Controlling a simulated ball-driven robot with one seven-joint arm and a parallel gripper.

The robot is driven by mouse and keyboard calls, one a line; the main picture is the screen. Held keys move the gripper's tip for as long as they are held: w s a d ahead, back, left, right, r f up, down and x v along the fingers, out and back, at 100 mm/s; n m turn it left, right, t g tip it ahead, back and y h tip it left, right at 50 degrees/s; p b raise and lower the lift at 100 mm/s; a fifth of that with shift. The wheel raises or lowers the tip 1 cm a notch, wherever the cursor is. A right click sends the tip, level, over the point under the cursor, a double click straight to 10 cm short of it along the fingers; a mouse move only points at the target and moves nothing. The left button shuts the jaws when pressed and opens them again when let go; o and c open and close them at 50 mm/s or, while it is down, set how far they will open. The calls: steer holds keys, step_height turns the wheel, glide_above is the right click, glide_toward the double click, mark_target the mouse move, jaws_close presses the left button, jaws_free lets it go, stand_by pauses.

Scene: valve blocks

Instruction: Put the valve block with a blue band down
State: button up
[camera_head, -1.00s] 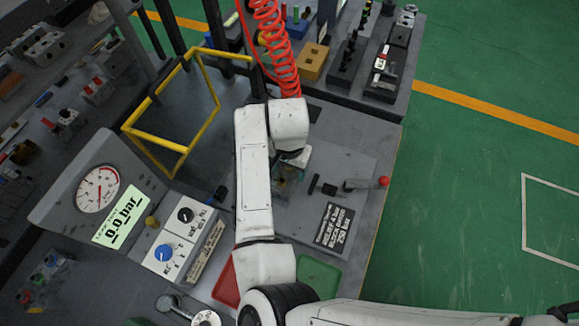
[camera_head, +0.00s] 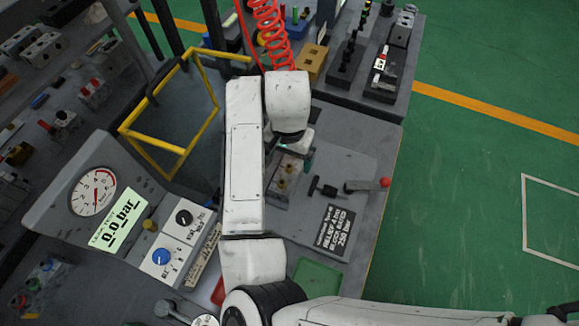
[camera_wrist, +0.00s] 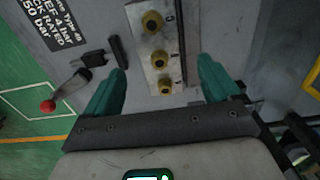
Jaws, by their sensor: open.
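I cannot make out a blue band on any block, so I cannot say which thing is the valve block with a blue band. My gripper (camera_wrist: 160,70) is open, with its two teal fingers apart, over the bench. Between and beyond the fingers is a metal plate or block (camera_wrist: 164,20) with a row of three brass ports. The same metal piece (camera_head: 283,188) shows partly in the head view, beneath my wrist. Nothing is seen clamped between the fingers. My arm hides part of the bench there.
A red-knobbed lever (camera_head: 365,185) and a black label plate (camera_head: 335,229) lie right of the metal piece. A yellow frame (camera_head: 152,147) and a gauge console (camera_head: 135,222) stand left. A green tray (camera_head: 318,275) is nearer. Grey blocks (camera_head: 43,48) sit on the left shelf.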

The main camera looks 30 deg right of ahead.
mark_target(289, 166)
step_height(289, 166, up, 6)
steer(key=shift+c, duration=0.3)
stand_by(1.3)
